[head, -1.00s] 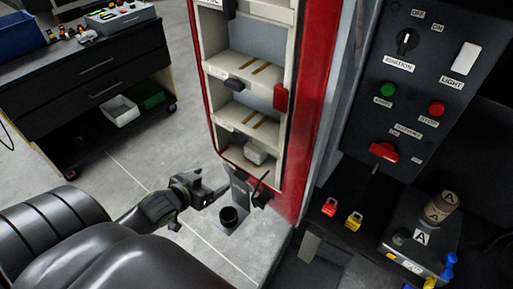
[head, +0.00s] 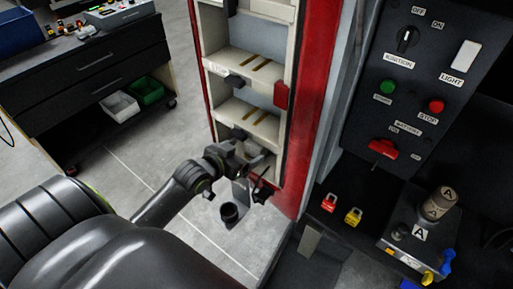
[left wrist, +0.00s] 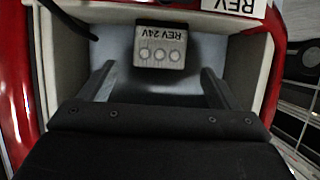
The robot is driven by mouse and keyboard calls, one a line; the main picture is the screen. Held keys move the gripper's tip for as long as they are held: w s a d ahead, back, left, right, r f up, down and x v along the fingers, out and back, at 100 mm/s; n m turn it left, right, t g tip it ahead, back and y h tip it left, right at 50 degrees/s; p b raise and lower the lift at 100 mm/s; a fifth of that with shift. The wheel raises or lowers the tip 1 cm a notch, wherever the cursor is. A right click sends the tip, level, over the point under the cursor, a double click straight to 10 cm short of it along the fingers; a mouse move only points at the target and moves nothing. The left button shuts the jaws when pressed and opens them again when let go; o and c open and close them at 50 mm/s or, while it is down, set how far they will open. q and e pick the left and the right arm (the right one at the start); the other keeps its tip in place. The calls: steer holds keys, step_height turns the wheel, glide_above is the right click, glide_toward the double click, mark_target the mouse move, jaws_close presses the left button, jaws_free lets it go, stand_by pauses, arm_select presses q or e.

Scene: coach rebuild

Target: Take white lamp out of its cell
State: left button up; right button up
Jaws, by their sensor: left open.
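The white lamp, a small block labelled REV 24V with several round spots on its face (left wrist: 160,47), sits in the bottom cell (left wrist: 262,70) of the rack. In the left wrist view it appears beyond and between my left gripper's fingers (left wrist: 160,72). The fingers are open, one towards each side of the cell, and do not appear to touch the lamp. In the head view my left gripper (head: 240,158) is at the mouth of the bottom cell and largely hides the lamp. My right gripper is not in view.
The cell's side walls are close to both fingers. A black cable (left wrist: 68,18) hangs at the cell's left in the wrist view. A dark cup-like holder (head: 231,212) is below the rack. The control panel (head: 440,75) stands at the right.

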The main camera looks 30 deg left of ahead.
mark_target(252, 148)
arm_select(q)
steer(key=shift+p+x, duration=0.45)
steer(key=shift+x, duration=2.75)
steer(key=shift+r, duration=0.1)
steer(key=c, duration=1.1)
